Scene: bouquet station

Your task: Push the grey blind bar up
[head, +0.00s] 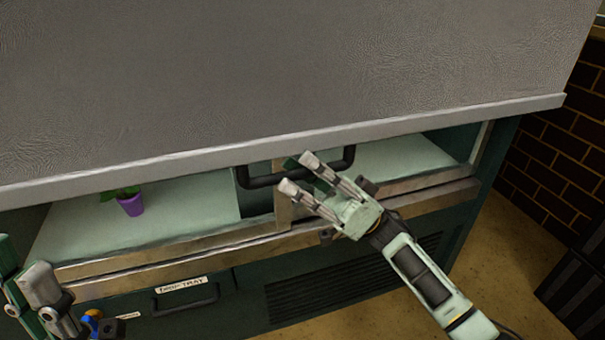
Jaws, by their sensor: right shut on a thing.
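The grey blind bar (420,119) runs along the lower edge of the large grey blind (290,65), which is partly down over the cabinet opening. A black handle (262,182) hangs below the bar near its middle. My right gripper (297,172) is at this handle, its two fingers shut on it; the exact contact is partly hidden by the fingers. My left gripper (22,278) shows only in part at the lower left corner, away from the bar, and its jaw state is unclear.
Below the bar, a purple pot (131,204) with a green plant stands on the pale shelf (195,215). A drip tray drawer with a black handle (186,302) and a vent grille (345,287) are lower down. A brick wall (555,165) and dark bin (580,285) are at right.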

